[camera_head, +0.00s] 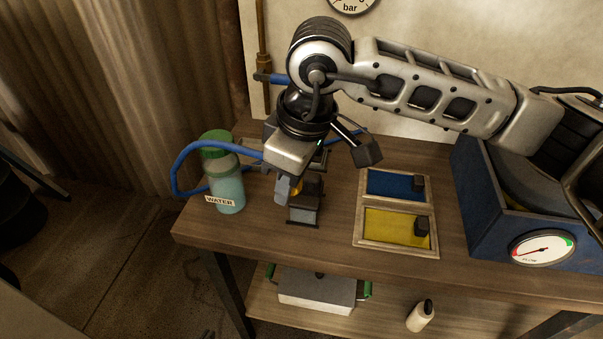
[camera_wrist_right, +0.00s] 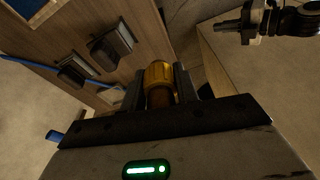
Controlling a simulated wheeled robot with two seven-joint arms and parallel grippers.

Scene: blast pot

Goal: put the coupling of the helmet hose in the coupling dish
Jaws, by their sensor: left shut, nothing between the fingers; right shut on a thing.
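My right gripper (camera_head: 287,190) is shut on the brass coupling (camera_head: 297,186), above the left part of the workbench. In the right wrist view the coupling (camera_wrist_right: 159,80) sits between the fingers. The blue hose (camera_head: 190,150) loops near the gripper and round the water bottle; its join to the coupling is hidden. A wooden-framed dish has a blue compartment (camera_head: 390,184) and a yellow compartment (camera_head: 388,227), each with a dark block at its right. I cannot tell which is the coupling dish. My left gripper (camera_wrist_right: 222,28) appears only in the right wrist view, shut and empty.
The water bottle (camera_head: 226,190) stands at the bench's left edge. A dark block-like fixture (camera_head: 303,214) stands just under my right gripper. A blue cabinet with a flow gauge (camera_head: 541,248) stands right of the dish. A lower shelf holds a box (camera_head: 316,292) and a small bottle (camera_head: 420,315).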

